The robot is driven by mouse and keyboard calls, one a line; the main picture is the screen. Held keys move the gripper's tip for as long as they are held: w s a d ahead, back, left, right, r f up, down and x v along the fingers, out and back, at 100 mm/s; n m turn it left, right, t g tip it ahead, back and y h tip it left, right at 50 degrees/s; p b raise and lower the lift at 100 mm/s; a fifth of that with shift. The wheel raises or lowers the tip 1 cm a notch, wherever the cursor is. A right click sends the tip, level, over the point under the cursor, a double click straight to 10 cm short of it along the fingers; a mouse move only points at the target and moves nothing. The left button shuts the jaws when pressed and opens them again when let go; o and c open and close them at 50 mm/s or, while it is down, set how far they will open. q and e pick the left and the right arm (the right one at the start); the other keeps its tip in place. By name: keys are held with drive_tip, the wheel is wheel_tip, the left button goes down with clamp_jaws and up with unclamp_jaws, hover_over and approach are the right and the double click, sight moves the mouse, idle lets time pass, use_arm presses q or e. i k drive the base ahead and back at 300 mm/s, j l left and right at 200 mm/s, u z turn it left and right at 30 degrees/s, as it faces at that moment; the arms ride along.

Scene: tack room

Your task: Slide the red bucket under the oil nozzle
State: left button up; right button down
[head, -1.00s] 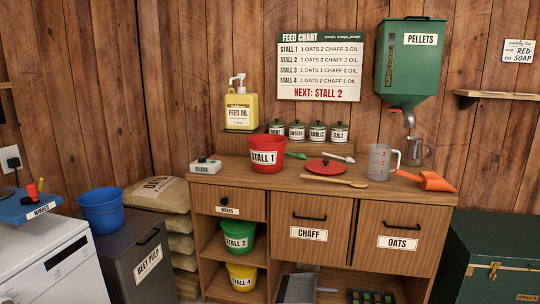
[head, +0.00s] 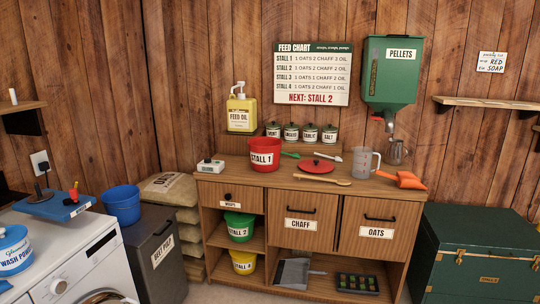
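The red bucket (head: 264,154), labelled STALL 1, stands upright on the left half of the wooden counter (head: 234,181). The yellow feed oil jug (head: 241,117) stands on the raised shelf behind the counter, to the left of the bucket. Its white pump nozzle (head: 238,88) is on top. The bucket is in front of the jug and to its right, not directly below the nozzle. Neither of my grippers shows in the head view.
A white device (head: 210,166) sits left of the bucket. A red lid (head: 315,166), wooden spoon (head: 324,179), clear measuring jug (head: 366,162) and orange scoop (head: 403,179) lie to its right. Small tins (head: 291,132) stand behind. Counter space between device and bucket looks clear.

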sight(264, 152)
drive_tip(key=i+l+u, duration=0.1)
drive_tip(key=u, duration=0.3)
drive_tip(key=i+l+u, duration=0.15)
drive_tip(key=u, duration=0.2)
drive_tip(key=i+l+u, duration=0.15)
drive_tip(key=u, duration=0.25)
drive_tip(key=i+l+u, duration=0.15)
drive_tip(key=l, duration=0.2)
drive_tip(key=i+l+u, duration=0.15)
drive_tip(key=l, duration=0.2)
drive_tip(key=l+u, duration=0.15)
drive_tip(key=l, duration=0.2)
drive_tip(key=i+l, duration=0.1)
drive_tip(key=l, duration=0.25)
drive_tip(key=i+l+u, duration=0.1)
drive_tip(key=l, duration=0.3)
drive_tip(key=i+l, duration=0.1)
drive_tip(key=l, duration=0.25)
